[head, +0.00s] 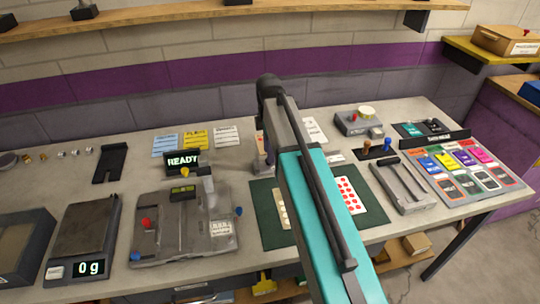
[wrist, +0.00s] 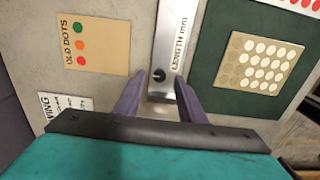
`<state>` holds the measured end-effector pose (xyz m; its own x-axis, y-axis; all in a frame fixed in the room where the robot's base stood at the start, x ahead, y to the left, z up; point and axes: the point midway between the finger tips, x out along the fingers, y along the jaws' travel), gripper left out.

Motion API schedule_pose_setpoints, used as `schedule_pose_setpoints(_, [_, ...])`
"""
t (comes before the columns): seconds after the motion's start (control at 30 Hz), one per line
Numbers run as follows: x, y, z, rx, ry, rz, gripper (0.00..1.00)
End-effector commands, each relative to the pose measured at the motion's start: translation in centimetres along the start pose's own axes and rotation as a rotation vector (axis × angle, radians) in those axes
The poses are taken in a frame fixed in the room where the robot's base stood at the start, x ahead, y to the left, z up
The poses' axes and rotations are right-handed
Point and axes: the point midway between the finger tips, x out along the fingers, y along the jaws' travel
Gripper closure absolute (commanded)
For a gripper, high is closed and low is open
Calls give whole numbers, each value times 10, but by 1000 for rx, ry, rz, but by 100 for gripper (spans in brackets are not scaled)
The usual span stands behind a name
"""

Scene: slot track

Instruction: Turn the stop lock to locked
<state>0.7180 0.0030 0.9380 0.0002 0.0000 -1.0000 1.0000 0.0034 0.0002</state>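In the wrist view, a silver metal bar (wrist: 174,35) marked "LENGTH mm" runs up from between my fingers. A small dark round part (wrist: 158,75) sits near its lower end; I cannot tell whether it is the stop lock or how it is turned. My gripper (wrist: 157,88) is open, with its two purple fingers apart on either side of the bar's lower end. The dark part shows between the fingertips, with no clear contact. In the head view my arm hides most of this spot. No locked or unlocked marking is readable.
An "OLD DOTS" card (wrist: 88,45) lies left of the bar, and a green mat (wrist: 225,25) with a dotted card (wrist: 262,64) lies right. On the bench stand a grey fixture (head: 185,240), a scale (head: 80,240) and a slotted unit (head: 404,187).

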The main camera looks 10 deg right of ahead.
Motion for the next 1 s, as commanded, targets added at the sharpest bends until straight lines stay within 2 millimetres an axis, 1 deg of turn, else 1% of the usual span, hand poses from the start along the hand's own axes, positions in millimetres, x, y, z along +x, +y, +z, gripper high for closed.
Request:
schedule_pose_setpoints(0.2, [20, -1, 0, 1, 0, -2, 63])
schedule_pose_setpoints(0.3, [25, 0, 1, 1, 0, -1, 63])
schedule_pose_setpoints(0.5, [30, 0, 1, 1, 0, 0, 63])
schedule_pose_setpoints(0.73, [30, 0, 1, 2, 0, 0, 63])
schedule_pose_setpoints(0.77, [30, 0, 1, 2, 0, 0, 67])
schedule_pose_setpoints(0.8, [30, 0, 1, 2, 0, 0, 74])
schedule_pose_setpoints(0.93, [30, 0, 1, 2, 0, 0, 96])
schedule_pose_setpoints(0.97, [30, 0, 2, 2, 0, 0, 100])
schedule_pose_setpoints(1.0, [30, 0, 2, 2, 0, 0, 100])
